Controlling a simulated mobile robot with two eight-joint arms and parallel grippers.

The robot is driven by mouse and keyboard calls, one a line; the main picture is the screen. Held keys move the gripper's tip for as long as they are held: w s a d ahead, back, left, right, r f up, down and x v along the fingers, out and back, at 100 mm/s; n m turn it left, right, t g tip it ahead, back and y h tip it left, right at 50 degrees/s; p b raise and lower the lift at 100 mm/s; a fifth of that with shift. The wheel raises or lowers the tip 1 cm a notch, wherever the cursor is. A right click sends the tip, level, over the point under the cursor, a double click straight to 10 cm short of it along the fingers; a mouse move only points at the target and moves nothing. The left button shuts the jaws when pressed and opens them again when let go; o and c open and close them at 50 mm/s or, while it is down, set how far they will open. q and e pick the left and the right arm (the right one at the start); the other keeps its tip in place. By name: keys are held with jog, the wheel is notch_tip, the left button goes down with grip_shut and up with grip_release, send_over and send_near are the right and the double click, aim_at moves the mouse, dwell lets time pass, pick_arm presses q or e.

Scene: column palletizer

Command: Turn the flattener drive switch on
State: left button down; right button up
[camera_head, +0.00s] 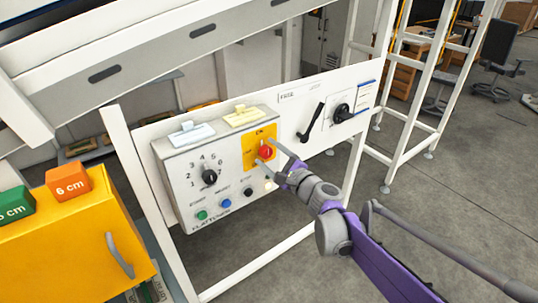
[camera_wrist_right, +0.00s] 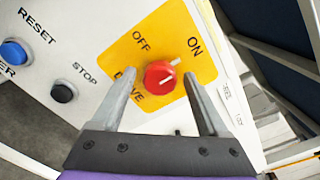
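The flattener drive switch is a red round knob (camera_head: 265,151) on a yellow plate (camera_head: 250,158) on the flattener's control box. In the right wrist view the knob (camera_wrist_right: 160,77) has a white line that points roughly toward the ON label (camera_wrist_right: 195,47); OFF (camera_wrist_right: 142,40) is at upper left. My right gripper (camera_head: 267,152) is at the plate. In the wrist view the right gripper's fingers (camera_wrist_right: 160,73) are open on either side of the knob, with yellow gaps visible between. My left gripper is not in view.
The box also has a black numbered dial (camera_head: 209,177), a green start button (camera_head: 202,215), a blue reset button (camera_head: 225,203) and a black stop button (camera_head: 248,192). A black lever (camera_head: 311,122) sits to the right. A yellow cabinet (camera_head: 75,245) stands at left.

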jog(key=b+v, duration=0.1)
jog(key=v, duration=1)
jog(key=shift+a, duration=0.1)
jog(key=s+f+n+g+h, duration=0.2)
jog(key=s+f+n+g, duration=0.1)
jog(key=s+f+n, duration=0.4)
jog(key=s+f+n+g+h, duration=0.1)
jog(key=s+f+n+g, duration=0.25)
jog(key=s, duration=0.55)
jog(key=s+d+f+n+g+h, duration=0.2)
jog(key=s+d+f+n+h, duration=0.5)
jog(key=s+d, duration=0.4)
jog(key=shift+s+d+f+n+g+h, duration=0.15)
jog(key=shift+s+f+n+g+h, duration=0.2)
jog(key=shift+s+f+n, duration=0.5)
